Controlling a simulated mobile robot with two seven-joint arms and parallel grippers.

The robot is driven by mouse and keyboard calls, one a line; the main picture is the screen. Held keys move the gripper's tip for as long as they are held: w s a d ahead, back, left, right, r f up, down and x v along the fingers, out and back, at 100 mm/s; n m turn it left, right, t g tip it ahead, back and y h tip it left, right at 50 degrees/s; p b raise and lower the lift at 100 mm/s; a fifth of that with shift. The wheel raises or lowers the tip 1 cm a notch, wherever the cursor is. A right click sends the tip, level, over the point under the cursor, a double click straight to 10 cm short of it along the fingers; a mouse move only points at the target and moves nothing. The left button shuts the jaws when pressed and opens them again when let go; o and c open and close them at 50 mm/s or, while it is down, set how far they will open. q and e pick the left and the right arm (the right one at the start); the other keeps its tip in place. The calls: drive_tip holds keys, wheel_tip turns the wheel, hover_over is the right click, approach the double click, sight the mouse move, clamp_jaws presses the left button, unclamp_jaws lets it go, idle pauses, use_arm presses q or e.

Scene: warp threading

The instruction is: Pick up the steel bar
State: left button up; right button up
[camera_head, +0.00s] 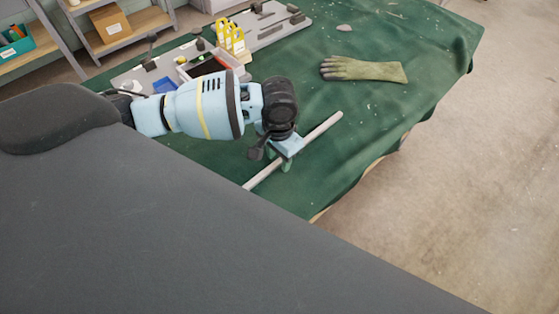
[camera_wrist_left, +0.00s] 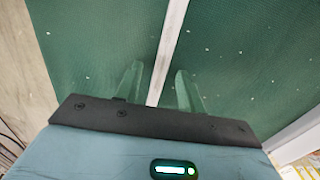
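The steel bar (camera_head: 321,128) is a long, thin, pale grey rod. It lies diagonally on the green-covered table near its front edge. My left gripper (camera_head: 279,161) is over the middle of the bar and hides part of it. In the left wrist view the bar (camera_wrist_left: 171,40) runs between the two see-through fingers of my left gripper (camera_wrist_left: 159,78). The fingers stand apart, one on each side, with a gap visible between each finger and the bar. My right gripper is in neither view.
A glove (camera_head: 365,70) lies on the green cloth (camera_head: 410,110) behind the bar. Yellow-handled tools (camera_head: 231,38), a blue box (camera_head: 165,85) and grey boards (camera_head: 262,28) sit at the back left. The cloth right of the bar is clear up to the table edge.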

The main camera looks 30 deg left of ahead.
use_arm(q)
drive_tip(key=shift+c, duration=0.3)
clamp_jaws()
idle(1.2)
